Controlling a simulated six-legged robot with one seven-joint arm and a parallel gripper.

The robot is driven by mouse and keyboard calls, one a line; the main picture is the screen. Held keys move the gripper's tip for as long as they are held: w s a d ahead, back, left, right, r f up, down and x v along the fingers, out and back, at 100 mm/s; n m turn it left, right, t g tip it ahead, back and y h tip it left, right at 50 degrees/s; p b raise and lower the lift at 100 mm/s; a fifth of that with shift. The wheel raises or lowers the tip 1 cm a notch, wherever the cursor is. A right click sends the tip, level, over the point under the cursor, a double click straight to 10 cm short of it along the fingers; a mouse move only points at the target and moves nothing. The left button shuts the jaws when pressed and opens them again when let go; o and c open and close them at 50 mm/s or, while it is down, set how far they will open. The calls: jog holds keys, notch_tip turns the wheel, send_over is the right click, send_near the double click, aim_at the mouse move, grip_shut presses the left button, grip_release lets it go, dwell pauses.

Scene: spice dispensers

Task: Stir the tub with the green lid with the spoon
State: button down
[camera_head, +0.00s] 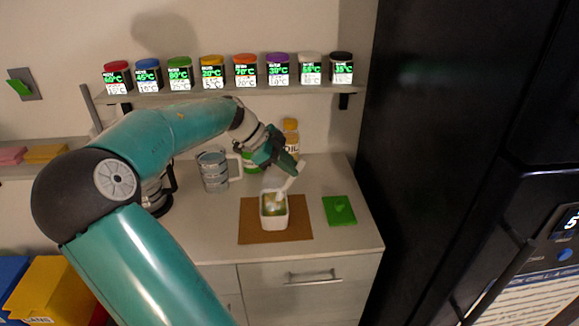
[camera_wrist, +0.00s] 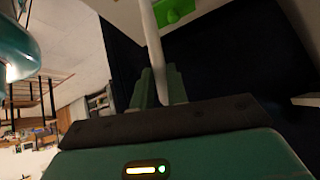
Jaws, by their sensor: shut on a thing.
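The open white tub (camera_head: 275,219) stands upright on a brown mat (camera_head: 247,228) on the counter, with yellowish-green contents. Its green lid (camera_head: 340,211) lies flat on the counter to the right, apart from it; it also shows at the top of the wrist view (camera_wrist: 176,10). My gripper (camera_head: 286,166) is above the tub, shut on the pale spoon (camera_head: 287,186). The spoon is tilted and its lower end is at the tub's opening; how deep it reaches is hard to tell. In the wrist view the spoon's handle (camera_wrist: 152,42) runs up from between my fingers (camera_wrist: 158,82).
A grey measuring jug (camera_head: 213,172) stands left of the tub. An oil bottle (camera_head: 291,136) and a green-labelled container (camera_head: 251,163) stand behind my gripper. Several spice dispensers (camera_head: 240,72) line the shelf above. A tall dark cabinet (camera_head: 440,130) bounds the right.

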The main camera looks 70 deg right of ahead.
jog(key=shift+r, duration=2.3)
